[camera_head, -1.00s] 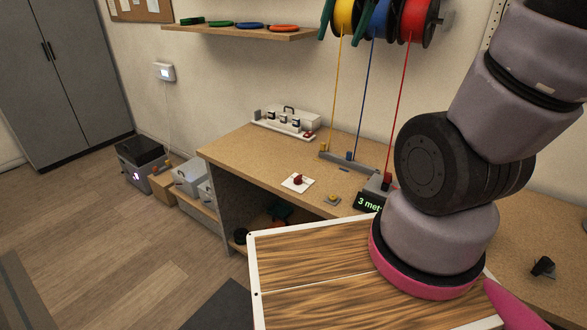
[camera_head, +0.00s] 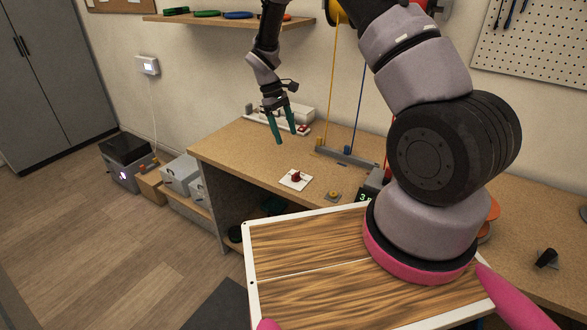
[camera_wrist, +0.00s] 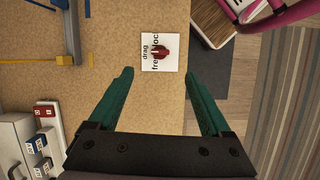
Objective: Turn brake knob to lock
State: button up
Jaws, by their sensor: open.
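The red brake knob (camera_head: 296,177) sits on a small white plate (camera_head: 288,185) lying on the workbench. In the wrist view the knob (camera_wrist: 161,51) is beyond and between my fingertips, near the top centre. My gripper (camera_head: 286,139) has green fingers, is open and empty, and hangs above the bench, apart from the knob. The fingers also show spread in the wrist view (camera_wrist: 160,75). The knob's exact pointing direction is hard to tell.
The workbench (camera_head: 235,150) is clear around the plate. A small yellow button (camera_head: 333,195) lies to its right. A grey rail (camera_head: 345,156) with cords stands behind. A white case (camera_head: 292,113) is at the back, behind my gripper. A shelf (camera_head: 225,20) hangs above.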

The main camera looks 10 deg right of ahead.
send_near(296, 173)
jog(key=shift+n+h, duration=0.3)
jog(key=shift+n, duration=0.1)
jog(key=x, duration=0.8)
jog(key=shift+s+a+f, duration=0.1)
jog(key=shift+a+f, duration=0.15)
jog(key=shift+f, duration=0.05)
grip_shut()
jog(key=shift+g, duration=0.3)
